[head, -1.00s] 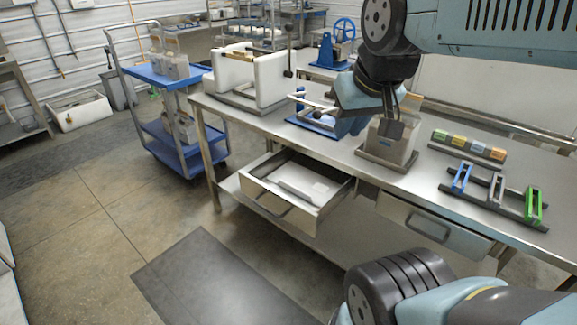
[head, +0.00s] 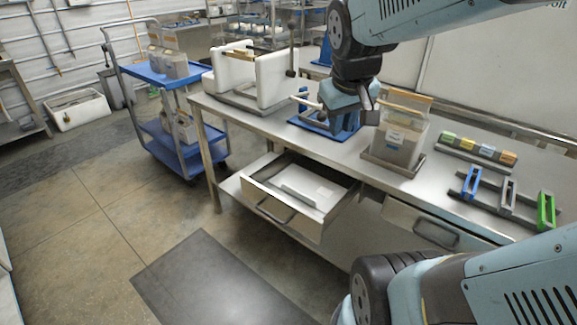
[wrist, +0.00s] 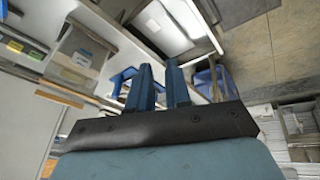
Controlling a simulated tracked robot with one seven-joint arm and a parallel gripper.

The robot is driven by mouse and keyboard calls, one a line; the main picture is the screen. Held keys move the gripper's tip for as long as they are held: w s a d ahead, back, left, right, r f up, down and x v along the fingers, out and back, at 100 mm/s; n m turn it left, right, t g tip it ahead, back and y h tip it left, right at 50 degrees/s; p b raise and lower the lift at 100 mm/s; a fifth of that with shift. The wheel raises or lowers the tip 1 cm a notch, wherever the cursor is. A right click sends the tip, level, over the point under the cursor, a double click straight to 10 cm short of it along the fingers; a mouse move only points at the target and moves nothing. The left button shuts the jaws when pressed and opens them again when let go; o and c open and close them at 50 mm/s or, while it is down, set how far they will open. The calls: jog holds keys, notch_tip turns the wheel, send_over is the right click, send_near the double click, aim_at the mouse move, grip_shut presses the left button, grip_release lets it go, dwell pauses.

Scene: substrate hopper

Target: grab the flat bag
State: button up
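A pale flat item, perhaps the flat bag (head: 309,192), lies in the open drawer (head: 268,204) under the bench; it is too small to identify surely. The drawer with a white item inside also shows at the top of the wrist view (wrist: 172,27). A full, upright, clear bag (head: 399,138) with a label and a tan top bar stands on a metal tray on the bench. My gripper (head: 367,105) is above the bench, left of this bag. In the wrist view its two fingers (wrist: 160,85) are apart with nothing between them.
A blue fixture (head: 325,124) stands on the bench below and left of my gripper. A white-walled unit (head: 245,75) is further left. A blue cart (head: 170,75) stands beyond the bench.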

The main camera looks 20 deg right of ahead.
jog(key=w+d+f+n+g, duration=0.2)
jog(key=w+d+f+n, duration=0.1)
jog(key=w+f, duration=0.75)
jog(key=n+y, duration=0.3)
jog(key=y, duration=0.3)
send_near(302, 190)
jog(key=shift+s+a+f, duration=0.25)
jog(key=shift+a+f, duration=0.6)
jog(key=shift+f, duration=0.05)
jog(key=shift+s+a+f, duration=0.3)
jog(key=shift+a+f, duration=0.6)
jog(key=shift+f, duration=0.05)
jog(key=shift+s+a+f, duration=0.25)
jog(key=shift+a+f, duration=0.6)
jog(key=shift+f, duration=0.05)
grip_shut()
